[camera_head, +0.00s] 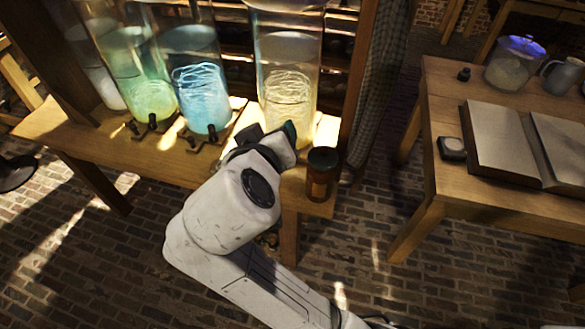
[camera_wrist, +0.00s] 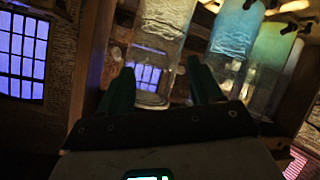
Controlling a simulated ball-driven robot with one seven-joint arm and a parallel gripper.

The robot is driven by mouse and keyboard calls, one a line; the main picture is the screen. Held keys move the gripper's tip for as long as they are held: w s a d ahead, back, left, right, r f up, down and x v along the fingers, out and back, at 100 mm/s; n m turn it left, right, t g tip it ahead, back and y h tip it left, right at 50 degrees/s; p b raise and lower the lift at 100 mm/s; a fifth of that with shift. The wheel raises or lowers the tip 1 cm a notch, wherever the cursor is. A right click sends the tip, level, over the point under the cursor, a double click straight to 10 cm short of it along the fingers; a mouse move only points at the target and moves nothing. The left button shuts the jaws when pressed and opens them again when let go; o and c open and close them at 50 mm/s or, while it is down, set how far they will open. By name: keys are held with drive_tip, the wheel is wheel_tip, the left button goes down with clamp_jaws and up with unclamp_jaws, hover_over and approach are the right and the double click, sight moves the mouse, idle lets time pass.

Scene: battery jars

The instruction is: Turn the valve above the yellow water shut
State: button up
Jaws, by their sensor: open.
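The tall glass jar with pale yellow water (camera_head: 288,75) stands at the right end of the jar row on a wooden bench. My gripper (camera_head: 288,132) is in front of its lower part, and only a dark green fingertip shows there. In the wrist view, my gripper (camera_wrist: 159,68) has its two green fingers spread apart with nothing visibly held between them. A pale glass jar (camera_wrist: 163,35) shows beyond and between the fingers. The yellow jar's valve cannot be made out; my gripper and wrist cover the jar's front base in the head view.
A blue jar (camera_head: 200,85) and a green jar (camera_head: 145,85) stand left, with dark valves (camera_head: 205,137) at their bases. A brown lidded jar (camera_head: 321,172) stands close right of my wrist. A table (camera_head: 440,190) with an open book (camera_head: 505,145) is farther right.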

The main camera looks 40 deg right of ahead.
wheel_tip(320, 180, down, 7)
drive_tip(key=s+d+n+g+y, duration=0.1)
drive_tip(key=s+d, duration=0.1)
drive_tip(key=d, duration=0.1)
drive_tip(key=shift+s+f+g+y, duration=0.2)
drive_tip(key=shift+s+g+y, duration=0.1)
drive_tip(key=shift+s, duration=0.05)
